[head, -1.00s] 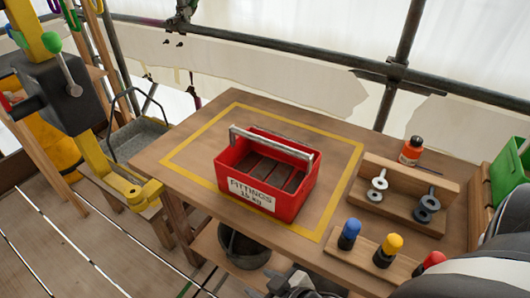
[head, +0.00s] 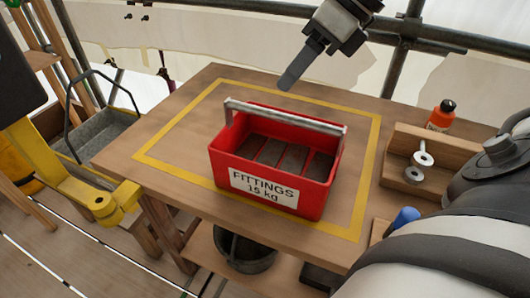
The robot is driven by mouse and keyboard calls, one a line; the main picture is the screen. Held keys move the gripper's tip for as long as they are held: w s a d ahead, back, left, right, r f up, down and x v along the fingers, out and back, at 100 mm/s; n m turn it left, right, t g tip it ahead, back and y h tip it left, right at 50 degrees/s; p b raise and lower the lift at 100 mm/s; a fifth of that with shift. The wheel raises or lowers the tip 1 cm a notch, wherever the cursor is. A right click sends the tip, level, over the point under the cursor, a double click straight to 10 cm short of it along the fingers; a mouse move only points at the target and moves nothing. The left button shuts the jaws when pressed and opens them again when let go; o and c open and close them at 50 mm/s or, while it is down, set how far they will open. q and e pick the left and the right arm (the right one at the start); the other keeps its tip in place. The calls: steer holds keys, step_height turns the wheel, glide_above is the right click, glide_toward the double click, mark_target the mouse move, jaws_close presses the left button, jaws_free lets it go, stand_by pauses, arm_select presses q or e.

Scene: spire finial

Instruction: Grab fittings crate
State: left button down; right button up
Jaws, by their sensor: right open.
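The red fittings crate (head: 225,166) stands upright on the wooden table (head: 185,108), inside a yellow taped rectangle. Its label reads "FITTINGS 15 kg", and dark bar-like pieces lie inside. A grey bar handle (head: 285,117) spans the crate from upper left to right. My right gripper (head: 298,66) is in the air at the top, beyond and above the handle, apart from it. Its fingers overlap in this view; it is open and empty. My left gripper is out of view.
An orange bottle (head: 440,117) and a wooden rack (head: 405,140) with metal fittings stand at the right, beside a blue-topped peg (head: 404,217). A dark bucket (head: 245,250) sits below the table. Scaffold poles run behind. The tabletop around the crate is clear.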

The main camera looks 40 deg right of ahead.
mark_target(283, 114)
steer(key=d+h, duration=0.3)
steer(key=d, duration=0.1)
steer(key=x, duration=0.6)
steer(key=s+x, duration=0.1)
steer(key=x, duration=0.2)
steer(key=shift+a+f, duration=0.15)
steer(key=shift+f, duration=0.15)
steer(key=shift+w+a+f+y+p, duration=0.2)
steer(key=shift+w+a+f, duration=0.1)
steer(key=shift+f, duration=0.3)
steer(key=shift+w+a+f+y+p, duration=0.15)
steer(key=shift+w+a+f, duration=0.2)
steer(key=shift+f, duration=0.2)
steer(key=shift+p+x, duration=0.55)
steer(key=shift+x, duration=0.7)
steer(key=shift+d, duration=0.15)
jaws_close()
